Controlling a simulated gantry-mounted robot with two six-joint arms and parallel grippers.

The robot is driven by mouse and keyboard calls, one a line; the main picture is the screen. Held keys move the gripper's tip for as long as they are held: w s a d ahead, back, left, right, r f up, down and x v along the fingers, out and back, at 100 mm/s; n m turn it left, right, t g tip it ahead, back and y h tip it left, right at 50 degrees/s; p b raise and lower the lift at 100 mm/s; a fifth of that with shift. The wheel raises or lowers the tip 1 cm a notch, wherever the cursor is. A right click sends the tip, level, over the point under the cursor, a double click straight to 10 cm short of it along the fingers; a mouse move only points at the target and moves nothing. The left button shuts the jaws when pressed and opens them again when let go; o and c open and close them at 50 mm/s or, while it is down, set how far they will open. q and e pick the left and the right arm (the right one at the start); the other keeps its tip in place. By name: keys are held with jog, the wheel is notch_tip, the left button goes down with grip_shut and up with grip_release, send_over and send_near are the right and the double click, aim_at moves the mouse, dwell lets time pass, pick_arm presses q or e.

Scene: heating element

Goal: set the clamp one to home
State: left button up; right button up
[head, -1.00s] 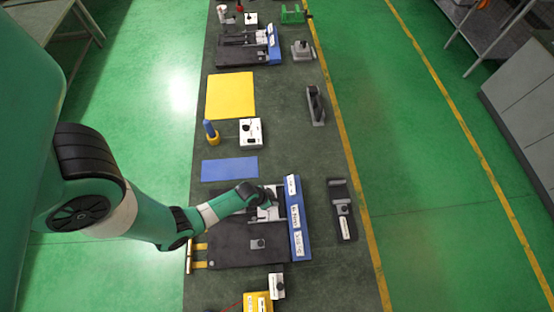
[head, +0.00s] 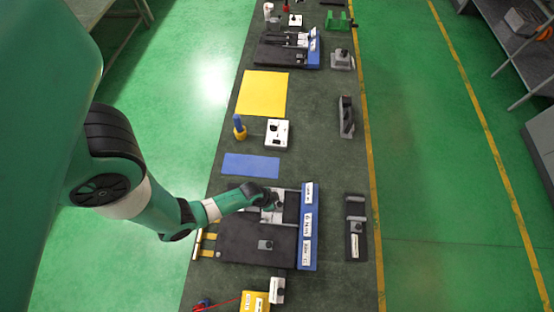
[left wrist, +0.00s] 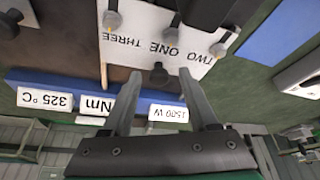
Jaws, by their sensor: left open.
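A white plate (left wrist: 150,35) lettered THREE, ONE and TWO fills the upper middle of the left wrist view, with the lettering upside down. Knobs stand by the labels: one by THREE (left wrist: 111,20), one by TWO (left wrist: 220,45), and a dark one by ONE (left wrist: 160,72). My left gripper (left wrist: 160,80) is open, its fingertips on either side of the knob by ONE; I cannot tell whether they touch it. In the head view my left gripper (head: 274,200) is over the white plate (head: 267,214) on the black fixture (head: 245,239) and hides part of it. My right gripper is not in view.
A blue block (head: 309,228) with white labels, one reading 1500 W in the wrist view, borders the fixture. A grey device (head: 356,228) stands to its right. A blue mat (head: 251,166), a white box (head: 277,133) and a yellow mat (head: 262,93) lie farther up the bench.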

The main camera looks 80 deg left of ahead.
pick_arm(q)
jog(key=p+v, duration=0.4)
jog(key=v, duration=0.7)
jog(key=shift+r+p, duration=0.35)
jog(key=shift+p, duration=0.05)
